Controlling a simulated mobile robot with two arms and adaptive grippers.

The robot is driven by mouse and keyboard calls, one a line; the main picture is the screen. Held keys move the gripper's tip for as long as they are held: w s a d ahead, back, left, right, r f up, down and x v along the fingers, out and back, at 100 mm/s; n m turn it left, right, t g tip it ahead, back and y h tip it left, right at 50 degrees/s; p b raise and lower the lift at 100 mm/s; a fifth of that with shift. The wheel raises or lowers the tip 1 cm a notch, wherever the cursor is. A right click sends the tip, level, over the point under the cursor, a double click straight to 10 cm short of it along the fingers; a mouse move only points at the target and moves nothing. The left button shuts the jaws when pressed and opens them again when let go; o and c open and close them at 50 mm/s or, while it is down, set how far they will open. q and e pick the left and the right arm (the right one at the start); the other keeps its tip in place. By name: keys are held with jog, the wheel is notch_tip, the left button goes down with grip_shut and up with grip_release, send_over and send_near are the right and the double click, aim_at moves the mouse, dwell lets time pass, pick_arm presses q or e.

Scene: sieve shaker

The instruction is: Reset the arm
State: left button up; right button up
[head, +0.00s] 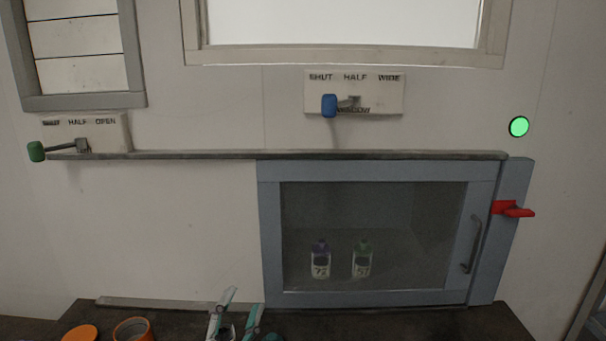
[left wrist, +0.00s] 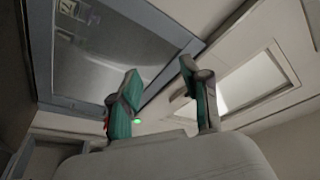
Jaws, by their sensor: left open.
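My left gripper (head: 236,315) shows at the bottom of the head view, in front of the wall and above the dark counter. Its two fingers are apart with nothing between them. In the left wrist view the open fingers (left wrist: 160,88) point toward the grey-framed glass door and the window. My right gripper is not in view.
A grey-framed sliding glass door (head: 273,240) covers a compartment holding a purple-capped bottle (head: 320,262) and a green-capped bottle (head: 362,262). A red latch (head: 512,209), blue lever (head: 329,105), green lever (head: 37,151) and green light (head: 519,127) are on the wall. Orange containers (head: 133,330) stand lower left.

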pick_arm(q)
jog(key=s+a+f+n+g+y, duration=0.2)
jog(key=s+a+f+n+g, duration=0.15)
jog(key=f, duration=0.45)
jog(key=s+a+f+n+g+y, duration=0.3)
jog(key=s+a+f+g, duration=0.15)
jog(key=f, duration=0.45)
jog(key=s+a+f+n+g, duration=0.1)
jog(key=s+f+g, duration=0.35)
jog(key=s, duration=0.35)
jog(key=s+a+f+n+g, duration=0.1)
jog(key=s+f+g, duration=0.4)
jog(key=s, duration=0.4)
notch_tip(320, 180, down, 26)
jog(key=s+a+f+g, duration=0.2)
jog(key=s+a+f, duration=0.1)
jog(key=s+f, duration=1.4)
jog(key=shift+s+f+h, duration=0.2)
jog(key=shift+s+h, duration=0.1)
jog(key=shift+s, duration=0.2)
